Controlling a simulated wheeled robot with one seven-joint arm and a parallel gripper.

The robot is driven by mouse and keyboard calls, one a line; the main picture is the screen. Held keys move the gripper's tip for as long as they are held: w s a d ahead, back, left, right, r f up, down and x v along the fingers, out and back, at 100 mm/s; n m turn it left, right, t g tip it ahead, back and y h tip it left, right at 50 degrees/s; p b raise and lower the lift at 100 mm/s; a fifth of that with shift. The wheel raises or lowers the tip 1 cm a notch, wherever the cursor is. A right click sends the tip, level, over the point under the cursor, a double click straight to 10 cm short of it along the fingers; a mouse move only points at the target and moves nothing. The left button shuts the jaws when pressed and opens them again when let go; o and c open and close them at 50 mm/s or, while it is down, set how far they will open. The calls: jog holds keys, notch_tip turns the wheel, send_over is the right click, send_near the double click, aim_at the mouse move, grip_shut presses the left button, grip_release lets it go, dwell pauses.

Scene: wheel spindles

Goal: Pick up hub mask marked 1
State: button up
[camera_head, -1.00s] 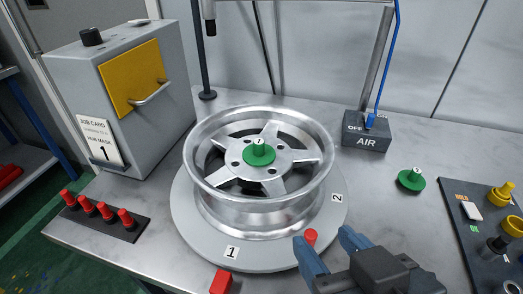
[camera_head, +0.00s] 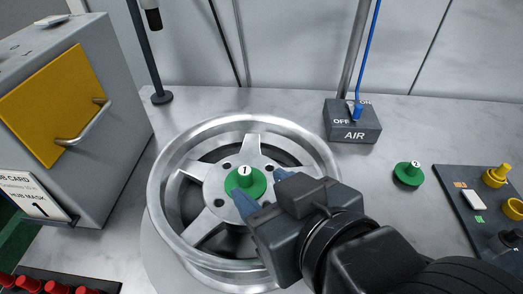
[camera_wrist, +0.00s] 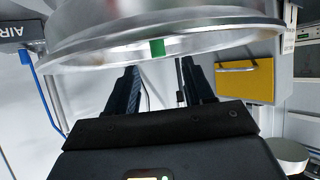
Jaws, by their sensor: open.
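The green hub mask marked 1 (camera_head: 245,183) is a disc with a raised round knob, seated at the centre of the silver wheel (camera_head: 165,190). My gripper (camera_head: 259,185) is open and empty at the wheel's middle, reaching in from the lower right. Its blue fingertips are close to the mask's front and right edge in the head view; whether they touch it I cannot tell. In the wrist view, a green part of the mask (camera_wrist: 158,48) shows just beyond and between the two fingers (camera_wrist: 160,66), against the wheel rim. The mask's lower edge is partly hidden by a finger.
A second green mask marked 2 (camera_head: 408,174) lies on the bench at right, beside a dark tray (camera_head: 455,185) of small parts. The AIR switch box (camera_head: 352,121) stands behind.

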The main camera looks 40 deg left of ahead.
aim_at(248, 175)
jog(key=x, duration=0.6)
jog(key=shift+w+a+r, duration=0.1)
jog(key=shift+w, duration=0.05)
grip_shut()
